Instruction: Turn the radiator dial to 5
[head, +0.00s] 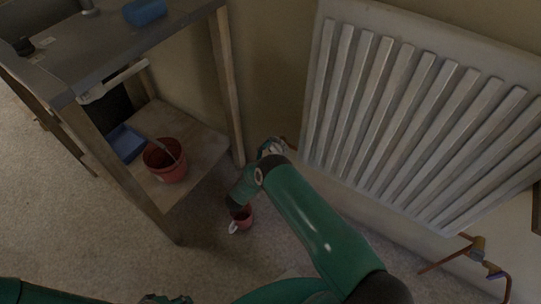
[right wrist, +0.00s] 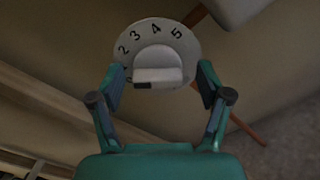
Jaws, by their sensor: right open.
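The radiator dial (right wrist: 155,57) is a round white knob with a raised grip bar, and the numbers 2, 3, 4 and 5 show along its far rim. The grip bar lies across the picture with a small dark mark at its lower edge; I cannot tell which number is set. My right gripper (right wrist: 160,79) is open, with one finger on each side of the dial, apparently apart from it. In the head view my right gripper (head: 269,149) is at the radiator's lower left corner and mostly hides the dial. Only a sliver of what may be my left gripper (head: 166,299) shows at the bottom edge.
The white ribbed radiator (head: 410,120) hangs on the wall. A copper pipe and valve (head: 478,247) are at its lower right. A wooden workbench (head: 228,90) stands left, with a red bucket (head: 165,172) on its shelf.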

